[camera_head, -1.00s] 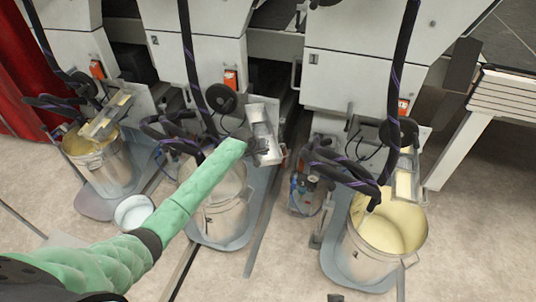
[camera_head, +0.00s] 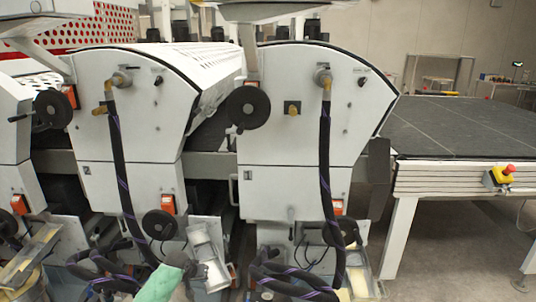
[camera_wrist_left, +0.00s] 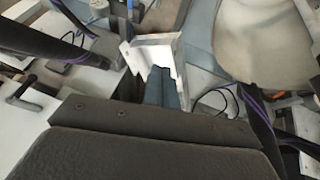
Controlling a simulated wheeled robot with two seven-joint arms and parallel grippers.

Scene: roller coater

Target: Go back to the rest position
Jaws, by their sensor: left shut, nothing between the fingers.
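My left gripper (camera_head: 198,270) is at the bottom of the head view, at the end of my green-sleeved arm. It is beside a pale metal trough (camera_head: 213,262) low on the front of the middle coater unit. In the left wrist view its narrow grey fingers (camera_wrist_left: 166,88) are together, with no held object visible. The trough (camera_wrist_left: 150,50) shows just beyond the fingertips there; I cannot tell whether they touch. My right gripper is not in view.
Two white coater units (camera_head: 130,110) and (camera_head: 300,120) stand ahead, with hanging dark hoses (camera_head: 325,190) and black handwheels (camera_head: 248,107). A dark conveyor table (camera_head: 460,128) with a red emergency button (camera_head: 509,169) is at right. Open floor (camera_head: 450,250) lies below it.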

